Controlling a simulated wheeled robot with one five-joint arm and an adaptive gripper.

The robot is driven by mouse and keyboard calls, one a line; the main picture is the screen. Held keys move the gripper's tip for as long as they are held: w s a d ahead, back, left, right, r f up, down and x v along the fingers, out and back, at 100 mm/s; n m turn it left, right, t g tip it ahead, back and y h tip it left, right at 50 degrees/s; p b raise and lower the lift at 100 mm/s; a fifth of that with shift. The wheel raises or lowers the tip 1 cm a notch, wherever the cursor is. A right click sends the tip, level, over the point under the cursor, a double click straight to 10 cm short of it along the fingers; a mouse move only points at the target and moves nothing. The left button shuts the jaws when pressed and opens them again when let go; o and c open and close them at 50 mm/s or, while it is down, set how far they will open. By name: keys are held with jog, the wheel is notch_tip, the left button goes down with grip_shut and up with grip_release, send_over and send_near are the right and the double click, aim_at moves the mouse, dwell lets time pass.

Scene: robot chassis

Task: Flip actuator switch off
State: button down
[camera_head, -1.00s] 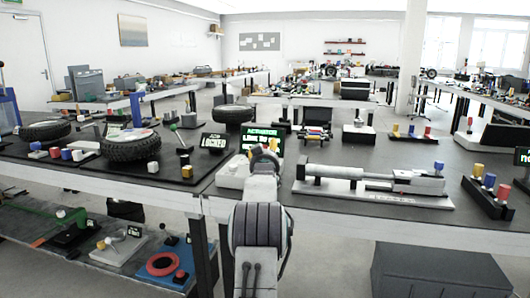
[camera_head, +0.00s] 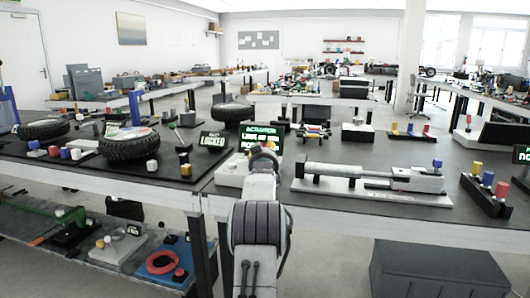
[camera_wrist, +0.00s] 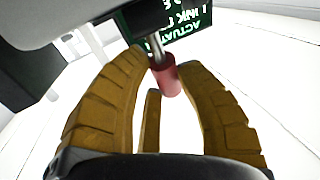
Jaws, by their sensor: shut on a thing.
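The actuator sign (camera_head: 262,134), dark with green letters, stands behind my gripper (camera_head: 262,152) in the head view and is partly hidden by it. The switch is a metal lever with a red tip (camera_wrist: 167,80). My gripper's brown fingers (camera_wrist: 160,85) are closed around the red tip, which sits between them, close against the right finger. In the head view my arm hides the lever. A white base (camera_head: 231,174) shows just left of my gripper.
A grey linear actuator (camera_head: 370,180) lies on the table right of my gripper. A dark rack with coloured knobs (camera_head: 486,195) stands farther right. A tyre (camera_head: 128,147) and a "locked" sign (camera_head: 213,141) stand left. The table's front edge (camera_head: 350,213) is near my arm.

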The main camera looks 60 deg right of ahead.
jog(key=shift+a+h+b, duration=0.25)
jog(key=shift+h+b, duration=0.15)
jog(key=shift+b, duration=1.25)
jog(key=shift+t+b, duration=0.5)
jog(key=shift+b, duration=0.05)
jog(key=shift+a+r+h+b, duration=0.2)
jog(key=shift+h+b, duration=0.1)
jog(key=shift+b, duration=0.3)
jog(key=shift+r, duration=0.2)
jog(key=c, duration=1.2)
grip_release()
jog(key=shift+n, duration=0.3)
jog(key=o, duration=0.4)
jog(key=shift+f, duration=0.15)
jog(key=shift+s+a+f, duration=0.1)
